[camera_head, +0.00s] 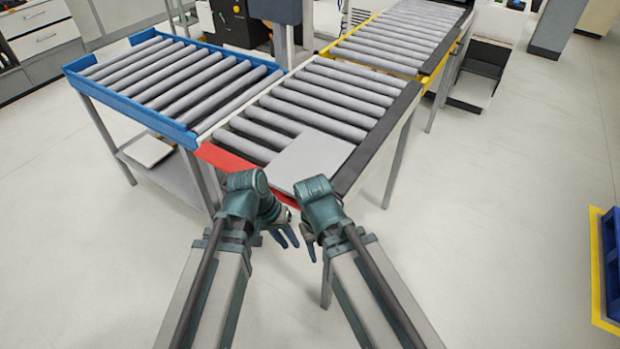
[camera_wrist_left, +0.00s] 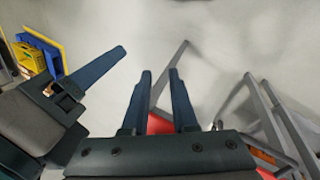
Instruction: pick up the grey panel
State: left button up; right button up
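The grey panel (camera_head: 310,162) is a flat, light square lying on the rollers at the near end of the middle conveyor. My left gripper (camera_head: 287,238) is below and in front of that end, apart from the panel. In the left wrist view my left gripper (camera_wrist_left: 160,72) has its two fingers apart with nothing between them. My right gripper (camera_head: 310,251) hangs close beside it, also apart from the panel. In the left wrist view only one finger of my right gripper (camera_wrist_left: 95,73) shows clearly, so its opening is unclear.
The middle roller conveyor (camera_head: 375,135) has a red edge piece (camera_head: 226,158) at its near left. A blue-framed roller table (camera_head: 120,105) adjoins on the left, and a yellow-framed conveyor (camera_head: 425,62) stands behind. Open floor (camera_head: 500,210) lies to the right.

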pick_arm(q)
jog(key=w+d+f+n+t+h+b, duration=0.1)
jog(key=w+f+n+h+b, duration=0.1)
jog(key=w+f+h+b, duration=0.3)
jog(key=n+t+h+b, duration=0.6)
jog(key=t+b, duration=0.3)
jog(key=b, duration=0.6)
send_near(296, 179)
jog(key=x, duration=0.5)
jog(key=shift+s+d+f, duration=0.1)
jog(key=shift+s+f, duration=0.1)
jog(key=shift+f, duration=0.2)
jog(key=shift+w+b+x, duration=0.25)
jog(key=shift+b+x, duration=0.05)
jog(key=shift+x, duration=2.3)
grip_shut()
pick_arm(e)
notch_tip(296, 179, down, 23)
jog(key=shift+f, duration=0.2)
